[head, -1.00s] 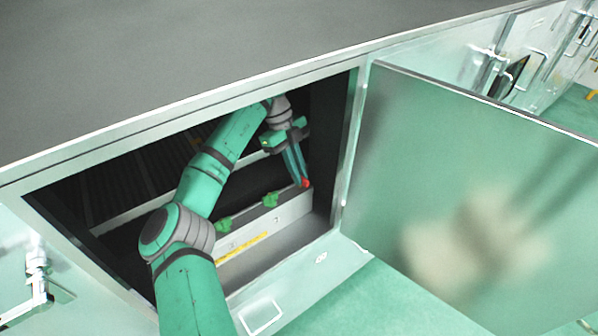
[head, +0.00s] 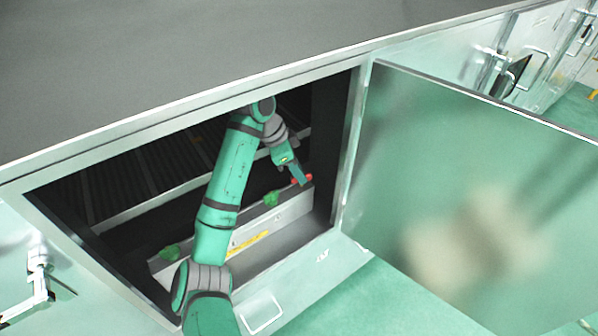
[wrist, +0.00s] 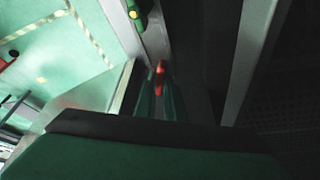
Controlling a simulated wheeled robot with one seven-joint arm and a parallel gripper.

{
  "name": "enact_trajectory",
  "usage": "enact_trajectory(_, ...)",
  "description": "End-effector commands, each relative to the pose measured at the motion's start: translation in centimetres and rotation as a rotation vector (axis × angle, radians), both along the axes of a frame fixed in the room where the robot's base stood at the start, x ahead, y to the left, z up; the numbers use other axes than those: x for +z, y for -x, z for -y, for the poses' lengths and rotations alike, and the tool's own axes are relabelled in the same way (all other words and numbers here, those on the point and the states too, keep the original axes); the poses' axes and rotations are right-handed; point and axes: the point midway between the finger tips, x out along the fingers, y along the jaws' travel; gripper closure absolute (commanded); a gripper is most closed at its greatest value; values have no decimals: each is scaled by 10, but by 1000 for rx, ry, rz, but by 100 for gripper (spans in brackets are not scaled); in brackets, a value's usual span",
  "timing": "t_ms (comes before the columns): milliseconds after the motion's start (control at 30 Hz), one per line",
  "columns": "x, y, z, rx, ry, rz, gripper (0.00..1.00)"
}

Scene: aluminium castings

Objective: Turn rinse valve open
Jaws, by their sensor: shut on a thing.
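The rinse valve shows as a small red handle (head: 307,177) at the right end of the grey manifold box inside the open cabinet. It also shows in the wrist view (wrist: 160,77), between the fingers. My gripper (head: 301,180) reaches into the cabinet from above with its fingers at the handle. In the wrist view my gripper (wrist: 159,100) is shut on the red handle. The fingers hide part of the handle, and its exact angle is hard to read.
Two green valve handles (head: 271,199) (head: 170,251) sit along the same manifold (head: 215,255), which bears a yellow label (head: 248,243). The cabinet's open door (head: 450,190) stands at the right. Dark rails and rollers (head: 130,190) fill the back of the cabinet.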

Motion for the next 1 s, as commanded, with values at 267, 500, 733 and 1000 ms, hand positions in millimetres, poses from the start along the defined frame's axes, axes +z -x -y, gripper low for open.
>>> enact_trajectory(267, 1, 2, -1, 225, 0, 2, 100)
enact_trajectory(500, 1, 2, -1, 352, -1, 1, 100)
enact_trajectory(733, 1, 3, 0, 410, -1, 2, 100)
enact_trajectory(1000, 1, 3, 0, 424, -1, 1, 100)
